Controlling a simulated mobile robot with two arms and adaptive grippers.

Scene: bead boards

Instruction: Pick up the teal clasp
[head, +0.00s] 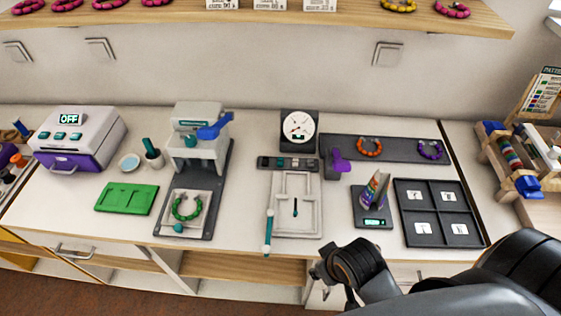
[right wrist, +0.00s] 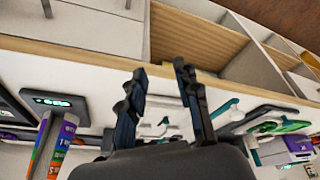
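Several teal pieces show in the head view, and I cannot tell for sure which is the clasp. A small teal piece (head: 178,228) sits at the front of the press base. Other small teal pieces (head: 281,162) lie in a narrow dark tray (head: 259,166) behind the white frame board (head: 316,205). A teal rod with a white ball (head: 269,228) lies along the board's left side. My right gripper (head: 332,284) is at the counter's front edge, right of the board. In the right wrist view the right gripper (right wrist: 160,72) is open and empty. My left gripper is not in view.
The press (head: 197,150) with a green bead ring (head: 187,207) and a green mat (head: 127,199) stand left. A dial gauge (head: 299,128) stands behind.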

